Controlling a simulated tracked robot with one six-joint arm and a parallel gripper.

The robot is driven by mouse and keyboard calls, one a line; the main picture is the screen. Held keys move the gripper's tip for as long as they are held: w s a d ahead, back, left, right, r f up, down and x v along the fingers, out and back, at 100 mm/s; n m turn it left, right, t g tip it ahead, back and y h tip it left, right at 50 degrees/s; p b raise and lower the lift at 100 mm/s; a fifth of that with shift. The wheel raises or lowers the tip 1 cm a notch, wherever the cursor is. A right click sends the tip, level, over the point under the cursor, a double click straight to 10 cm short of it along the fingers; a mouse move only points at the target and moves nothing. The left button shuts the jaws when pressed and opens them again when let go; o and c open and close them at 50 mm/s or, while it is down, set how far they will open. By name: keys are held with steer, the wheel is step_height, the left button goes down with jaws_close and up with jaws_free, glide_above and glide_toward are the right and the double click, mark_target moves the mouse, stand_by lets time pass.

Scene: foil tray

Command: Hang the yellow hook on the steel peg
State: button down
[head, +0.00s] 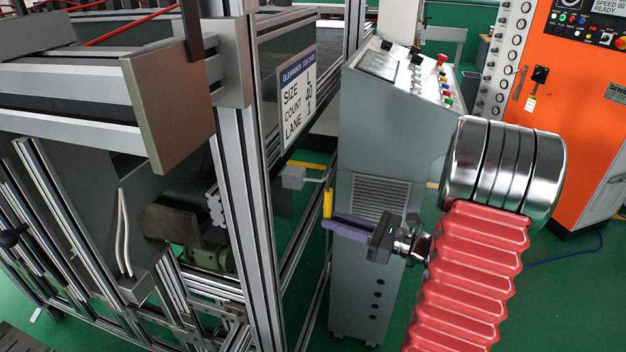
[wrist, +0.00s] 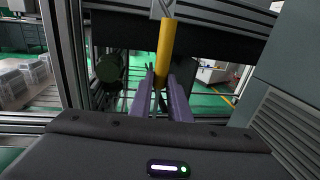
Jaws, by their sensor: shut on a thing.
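The yellow hook (head: 328,203) is a short upright bar at the tips of my gripper (head: 329,224) in the head view. In the wrist view the hook (wrist: 165,52) stands slightly tilted between the two purple fingers of my gripper (wrist: 161,82), which is shut on it. A thin steel peg (head: 315,180) sticks out to the right from a small grey block (head: 292,178), close to the hook's top in the head view. In the wrist view a grey metal piece (wrist: 163,9) shows just above the hook's top. I cannot tell whether hook and peg touch.
An aluminium frame (head: 240,220) with a sign (head: 298,97) stands left of my gripper. A grey control console (head: 372,150) stands behind and right of it, close by. An orange cabinet (head: 580,130) is at the far right. Green floor (head: 570,300) is open at the lower right.

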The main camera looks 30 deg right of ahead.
steer(key=shift+a+x, duration=0.2)
steer(key=shift+x, duration=1.5)
stand_by(0.3)
steer(key=shift+s+f, duration=0.1)
steer(key=shift+f, duration=0.9)
stand_by(1.8)
steer(key=c, duration=1.6)
jaws_free()
steer(key=shift+s+d, duration=0.1)
steer(key=v, duration=1.3)
steer(key=shift+s+f, duration=0.1)
steer(key=shift+s, duration=0.2)
